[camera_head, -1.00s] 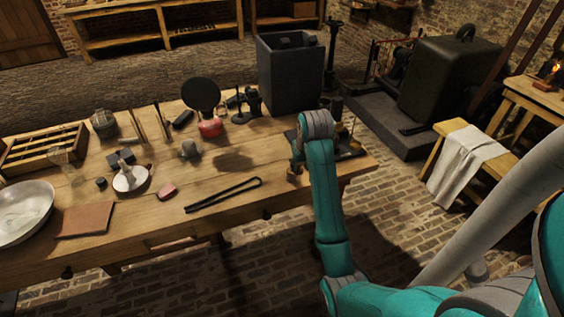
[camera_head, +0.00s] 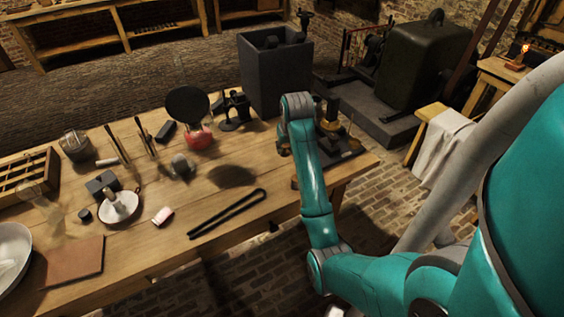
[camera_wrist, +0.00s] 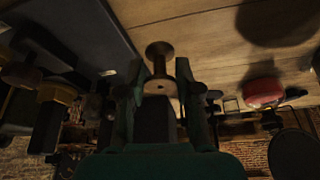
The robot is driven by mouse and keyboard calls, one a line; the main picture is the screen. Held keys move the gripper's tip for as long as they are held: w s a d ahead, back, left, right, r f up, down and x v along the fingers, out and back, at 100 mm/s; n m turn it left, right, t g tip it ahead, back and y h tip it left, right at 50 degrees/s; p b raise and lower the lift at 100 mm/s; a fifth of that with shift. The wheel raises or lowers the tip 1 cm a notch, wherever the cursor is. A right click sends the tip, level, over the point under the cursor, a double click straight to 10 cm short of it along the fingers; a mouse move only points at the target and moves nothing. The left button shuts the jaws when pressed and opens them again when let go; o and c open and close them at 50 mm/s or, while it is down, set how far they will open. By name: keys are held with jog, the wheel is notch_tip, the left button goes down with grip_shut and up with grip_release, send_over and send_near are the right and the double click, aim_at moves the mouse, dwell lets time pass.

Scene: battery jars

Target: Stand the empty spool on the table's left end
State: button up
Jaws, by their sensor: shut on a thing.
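In the wrist view a brown wooden spool (camera_wrist: 159,49) with round flanges sits between the two fingers of my gripper (camera_wrist: 160,74). The fingers are shut on it, and its shaft looks bare of wire or thread. The wooden table (camera_wrist: 200,25) fills the upper part of that view. In the head view my gripper is mostly hidden behind my teal arm, over the right part of the table (camera_head: 150,255). The table's left end carries a pale metal bowl (camera_head: 10,262) and a wooden compartment tray (camera_head: 28,178).
A candle holder (camera_head: 118,207), a brown leather piece (camera_head: 74,262), black tongs (camera_head: 228,213) and a red flask-like thing (camera_head: 199,138) lie or stand on the table. A tall grey jar (camera_head: 276,78) stands at the back right. Bare wood shows along the front middle.

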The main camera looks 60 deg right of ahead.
jog(key=shift+f, duration=3.3)
jog(key=o, duration=1)
jog(key=shift+f, duration=0.1)
